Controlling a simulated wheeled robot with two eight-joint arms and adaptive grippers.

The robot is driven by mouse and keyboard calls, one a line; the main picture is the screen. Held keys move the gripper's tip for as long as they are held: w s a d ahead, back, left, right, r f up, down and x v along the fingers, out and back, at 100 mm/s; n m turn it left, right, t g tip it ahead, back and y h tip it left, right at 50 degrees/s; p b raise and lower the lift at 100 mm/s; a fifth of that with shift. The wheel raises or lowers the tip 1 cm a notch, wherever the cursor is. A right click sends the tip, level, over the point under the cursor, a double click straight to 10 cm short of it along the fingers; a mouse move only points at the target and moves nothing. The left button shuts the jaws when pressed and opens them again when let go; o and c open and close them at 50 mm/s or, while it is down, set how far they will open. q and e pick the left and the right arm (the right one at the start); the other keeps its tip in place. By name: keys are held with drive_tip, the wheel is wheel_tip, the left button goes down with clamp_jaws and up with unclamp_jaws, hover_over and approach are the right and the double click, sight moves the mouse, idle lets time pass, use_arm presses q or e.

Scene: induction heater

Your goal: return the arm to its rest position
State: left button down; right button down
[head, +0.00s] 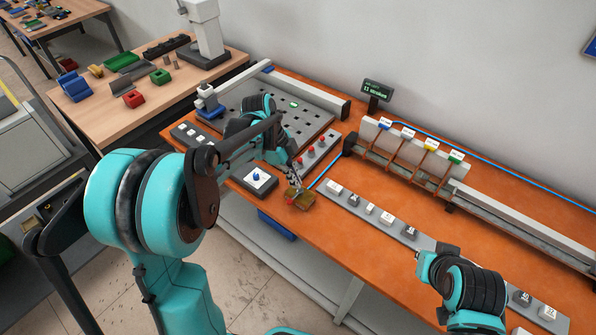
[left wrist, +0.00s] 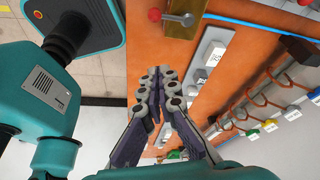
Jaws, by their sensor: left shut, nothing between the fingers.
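My left arm reaches in from the left over the orange bench (head: 400,215). Its gripper (head: 296,184) points down near the front edge, close to a brass block with a red knob (head: 302,199). In the left wrist view the gripper's fingers (left wrist: 160,80) are together at the tips, with nothing between them. The brass block (left wrist: 184,20) shows beyond the fingertips there, apart from them in the picture. Part of my right arm (head: 468,285) shows at the lower right. Its gripper does not show.
A box with a blue knob (head: 256,178) and a panel with red buttons (head: 314,152) stand close to the left gripper. A grey strip of labelled blocks (head: 372,213) runs along the bench front. Copper coils on a rail (head: 410,152) stand behind. A perforated plate (head: 285,105) lies at the back left.

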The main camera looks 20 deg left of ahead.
use_arm(q)
drive_tip(key=s+r+n+t+y, duration=0.2)
drive_tip(key=s+n+t, duration=0.1)
drive_tip(key=s+n, duration=0.5)
drive_tip(key=s+a+r+n+t+y, duration=0.1)
drive_tip(key=s+n+t, duration=0.3)
drive_tip(key=s+n, duration=0.4)
drive_tip(key=shift+s+r+n+y+b, duration=0.45)
drive_tip(key=shift+r+n, duration=0.2)
drive_tip(key=shift+n, duration=0.35)
drive_tip(key=shift+a, duration=0.1)
